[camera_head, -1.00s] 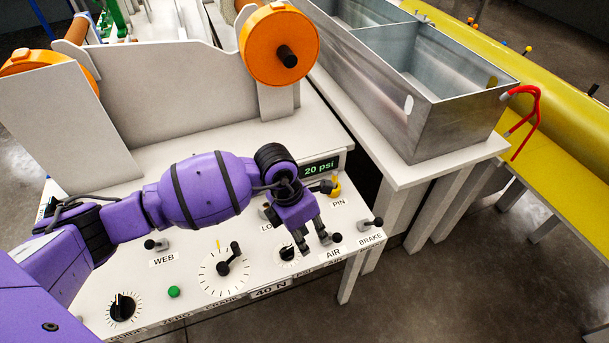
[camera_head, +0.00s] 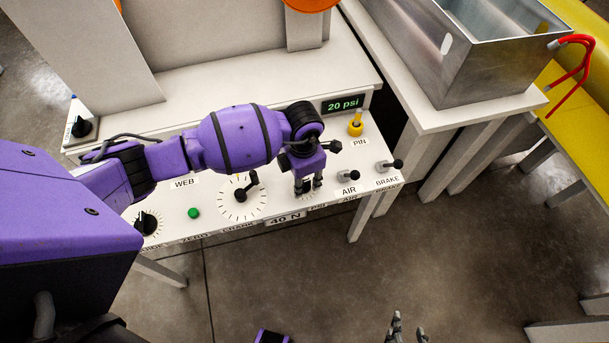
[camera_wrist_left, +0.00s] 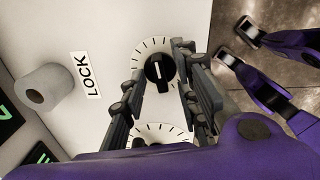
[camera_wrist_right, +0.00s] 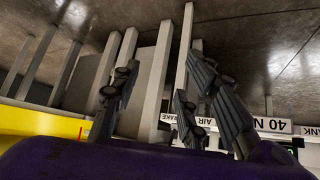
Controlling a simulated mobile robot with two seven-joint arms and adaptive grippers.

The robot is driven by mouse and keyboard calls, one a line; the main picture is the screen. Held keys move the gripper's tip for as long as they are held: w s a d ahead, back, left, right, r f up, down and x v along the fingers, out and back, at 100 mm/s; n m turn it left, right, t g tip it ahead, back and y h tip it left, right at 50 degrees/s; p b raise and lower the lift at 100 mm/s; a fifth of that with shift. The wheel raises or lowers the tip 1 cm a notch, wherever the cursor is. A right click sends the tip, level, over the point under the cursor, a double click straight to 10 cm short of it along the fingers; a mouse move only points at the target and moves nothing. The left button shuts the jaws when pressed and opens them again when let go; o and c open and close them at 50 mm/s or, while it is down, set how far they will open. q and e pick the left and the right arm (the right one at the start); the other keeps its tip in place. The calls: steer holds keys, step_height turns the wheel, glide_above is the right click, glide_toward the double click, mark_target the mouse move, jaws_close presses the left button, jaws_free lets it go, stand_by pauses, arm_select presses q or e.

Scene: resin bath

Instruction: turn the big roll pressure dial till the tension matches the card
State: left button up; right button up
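A small dial with a black knob (camera_wrist_left: 159,72) and tick marks lies between the fingers of my left gripper (camera_wrist_left: 172,45), with a gap on each side. In the head view my left gripper (camera_head: 308,187) hangs over this dial, beside a partly hidden PSI label, and covers most of it. A larger dial with a black crank (camera_head: 240,193) sits just left of it. A "40 N" plate (camera_head: 285,219) is on the panel's front edge. A display (camera_head: 342,104) reads 20 psi. My right gripper (camera_head: 408,328) is open and empty, low in front of the panel; its fingers also show in the right wrist view (camera_wrist_right: 160,80).
A green button (camera_head: 194,213) and a black knob (camera_head: 147,222) lie left. A metal bath (camera_head: 440,50) stands at back right.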

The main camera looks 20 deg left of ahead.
arm_select(q)
steer(key=shift+c, duration=0.5)
arm_select(e)
steer(key=shift+s, duration=0.15)
arm_select(q)
steer(key=c, duration=0.6)
jaws_close()
arm_select(e)
steer(key=shift+s+d+f, duration=0.1)
steer(key=shift+s+f, duration=0.15)
steer(key=shift+s, duration=0.35)
arm_select(q)
steer(key=shift+m, duration=0.4)
arm_select(e)
steer(key=shift+f, duration=0.15)
arm_select(q)
steer(key=m+b, duration=0.1)
steer(key=m, duration=0.1)
steer(key=shift+m, duration=0.3)
steer(key=m+b, duration=0.1)
steer(key=m, duration=0.3)
steer(key=shift+m+b, duration=0.3)
steer(key=shift+m, duration=0.6)
arm_select(e)
steer(key=shift+s+f+g, duration=0.15)
steer(key=shift+f, duration=0.45)
steer(key=shift+s+f+g, duration=0.15)
steer(key=shift+f, duration=0.45)
